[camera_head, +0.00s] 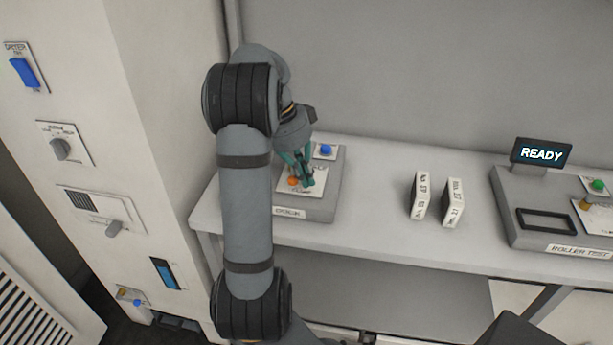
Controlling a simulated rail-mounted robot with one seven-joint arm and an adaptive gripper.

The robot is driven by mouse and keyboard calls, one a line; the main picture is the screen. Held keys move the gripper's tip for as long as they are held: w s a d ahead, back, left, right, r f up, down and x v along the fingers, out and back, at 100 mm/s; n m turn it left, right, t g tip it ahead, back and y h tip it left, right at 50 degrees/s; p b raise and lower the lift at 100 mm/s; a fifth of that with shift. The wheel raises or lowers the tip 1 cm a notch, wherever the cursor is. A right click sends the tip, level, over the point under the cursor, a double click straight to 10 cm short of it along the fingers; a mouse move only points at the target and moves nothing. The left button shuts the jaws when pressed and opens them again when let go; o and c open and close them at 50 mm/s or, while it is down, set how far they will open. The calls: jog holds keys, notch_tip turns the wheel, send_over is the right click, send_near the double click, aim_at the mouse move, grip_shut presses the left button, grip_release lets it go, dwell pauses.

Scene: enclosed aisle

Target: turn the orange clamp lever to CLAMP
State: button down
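My gripper (303,183) points down over the dock box (318,207) on the bench, its teal fingertips close to the box's light top plate. A small orange part (292,181) shows just left of the fingertips; it may be the clamp lever, but the fingers partly hide it and its shape is unclear. I cannot tell whether the fingers touch it or how far apart they are. The small lettering beside it is unreadable. Another orange-yellow part (586,204) shows on the roller test unit at the right edge.
A blue button (326,149) sits on the dock behind my gripper. Two white labelled blocks (420,195) (452,201) stand mid-bench. The roller test unit (512,213) has a READY screen (541,154) and green button (598,185). A wall panel with switches (60,148) stands left.

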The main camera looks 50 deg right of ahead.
jog(key=p+v, duration=0.6)
jog(key=v, duration=0.3)
jog(key=shift+w+r+p, duration=0.15)
jog(key=shift+r+p, duration=0.15)
jog(key=shift+p, duration=0.1)
jog(key=shift+f, duration=0.1)
